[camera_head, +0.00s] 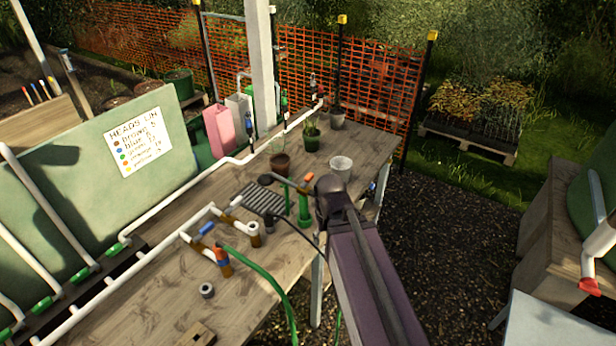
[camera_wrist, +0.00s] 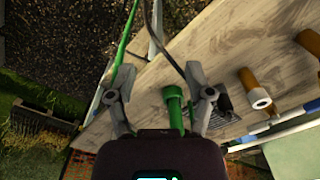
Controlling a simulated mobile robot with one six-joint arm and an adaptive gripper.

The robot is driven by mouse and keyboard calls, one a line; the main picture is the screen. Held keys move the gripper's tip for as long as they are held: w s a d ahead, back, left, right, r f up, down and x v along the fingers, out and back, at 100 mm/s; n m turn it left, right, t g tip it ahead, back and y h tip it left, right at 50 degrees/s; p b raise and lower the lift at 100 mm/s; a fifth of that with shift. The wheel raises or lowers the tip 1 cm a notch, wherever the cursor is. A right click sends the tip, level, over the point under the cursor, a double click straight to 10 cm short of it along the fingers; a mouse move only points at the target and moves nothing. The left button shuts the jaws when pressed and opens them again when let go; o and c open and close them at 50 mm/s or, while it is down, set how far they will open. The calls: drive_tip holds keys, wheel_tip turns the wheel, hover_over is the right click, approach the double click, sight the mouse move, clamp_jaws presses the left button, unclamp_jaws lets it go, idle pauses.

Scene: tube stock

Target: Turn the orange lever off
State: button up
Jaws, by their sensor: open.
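The orange piece is not clear in the wrist view.
A green hose (camera_head: 268,279) curves over the bench front. A dark grate (camera_head: 262,198), plant pots and a white pot (camera_head: 340,168) are farther back. White pipes run along the left.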

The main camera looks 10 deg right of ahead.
sight(309, 176)
drive_tip(key=w+r+m+p, duration=0.4)
drive_tip(key=w+r+p, duration=0.4)
drive_tip(key=w, duration=0.3)
drive_tip(key=w+r+m+p, duration=0.4)
drive_tip(key=w+r+p, duration=0.5)
drive_tip(key=w, duration=0.3)
drive_tip(key=shift+w+r+m, duration=0.15)
drive_tip(key=shift+w+m, duration=0.05)
drive_tip(key=shift+m, duration=0.2)
wheel_tip(309, 176, down, 14)
drive_tip(key=b, duration=1.3)
drive_tip(key=shift+r+b, duration=0.1)
drive_tip(key=shift+b, duration=0.3)
clamp_jaws()
